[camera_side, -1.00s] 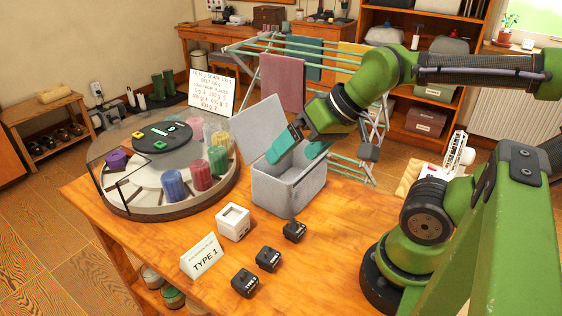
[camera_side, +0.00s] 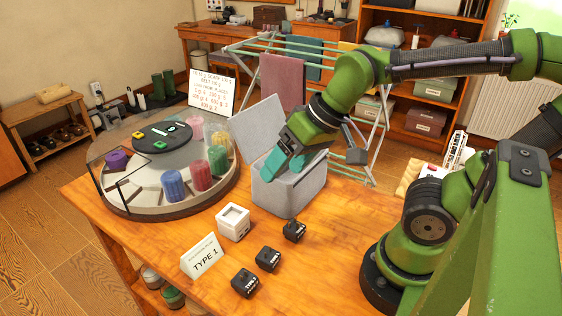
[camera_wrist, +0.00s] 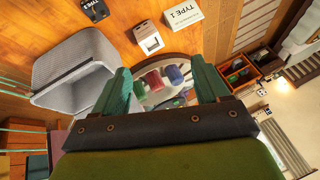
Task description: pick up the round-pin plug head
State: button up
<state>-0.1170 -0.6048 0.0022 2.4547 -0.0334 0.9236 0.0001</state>
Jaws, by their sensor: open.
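Three black plug heads stand in a row on the wooden table: a near one (camera_side: 244,283), a middle one (camera_side: 268,260) and a far one (camera_side: 294,231). I cannot tell from their pins which is the round-pin one. The fingers also show in the wrist view (camera_wrist: 160,88).
The open grey lidded box (camera_side: 285,195) stands just behind the plug heads. A round glass-walled display (camera_side: 180,207) with coloured cylinders fills the table's left. A drying rack (camera_side: 350,175) stands behind.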

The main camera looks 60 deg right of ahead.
jog(key=w+a+f+n+g+h, duration=0.1)
jog(key=a+f+n+g+h, duration=0.15)
jog(key=a+f+g, duration=0.3)
send_near(269, 250)
jog(key=shift+n, duration=0.25)
jog(key=f, duration=0.5)
jog(key=shift+s+a+f, duration=0.2)
jog(key=shift+s+f, duration=0.1)
jog(key=shift+f, duration=0.05)
jog(key=shift+w+d+f, duration=0.1)
jog(key=shift+w+f, duration=0.05)
jog(key=shift+f, duration=1.2)
jog(key=shift+w+d+f, duration=0.15)
jog(key=shift+f, duration=1.25)
